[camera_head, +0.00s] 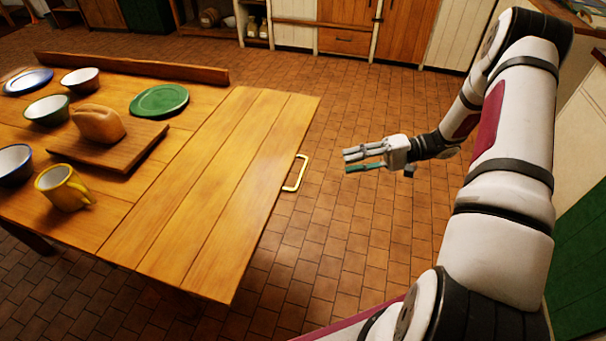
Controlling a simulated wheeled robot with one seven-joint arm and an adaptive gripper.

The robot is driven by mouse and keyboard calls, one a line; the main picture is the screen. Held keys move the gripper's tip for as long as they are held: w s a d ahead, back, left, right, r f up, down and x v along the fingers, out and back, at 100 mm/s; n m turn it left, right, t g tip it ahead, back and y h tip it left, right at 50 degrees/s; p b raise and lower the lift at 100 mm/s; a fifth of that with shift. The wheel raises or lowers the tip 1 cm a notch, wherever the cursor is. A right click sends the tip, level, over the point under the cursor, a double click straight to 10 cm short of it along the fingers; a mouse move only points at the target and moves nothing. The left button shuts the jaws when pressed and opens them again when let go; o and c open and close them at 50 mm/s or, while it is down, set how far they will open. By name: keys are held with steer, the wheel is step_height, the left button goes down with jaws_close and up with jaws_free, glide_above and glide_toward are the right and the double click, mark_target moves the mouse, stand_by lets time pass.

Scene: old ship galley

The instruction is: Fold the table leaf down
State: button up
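The table leaf (215,185) is the plank section at the right end of the wooden table. It lies level with the rest of the tabletop, and its surface is bare. A pale yellow, D-shaped handle (301,174) sticks out from the leaf's right edge. My gripper (346,161) is to the right of the handle, apart from it, with its fingers pointing left towards it. The fingers are spread with a gap between them, and nothing shows between them. The underside of the leaf and any support are hidden.
On the fixed tabletop are a bread loaf (99,123) on a board (140,147), a yellow mug (64,187), a green plate (159,100), a blue-rimmed plate (28,81) and several bowls. Tiled floor (340,240) right of the leaf is clear. Cabinets (345,30) stand behind.

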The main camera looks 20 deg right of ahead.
mark_target(303, 171)
steer(key=x, duration=1.3)
steer(key=shift+a+f, duration=0.1)
steer(key=shift+a, duration=0.2)
jaws_close()
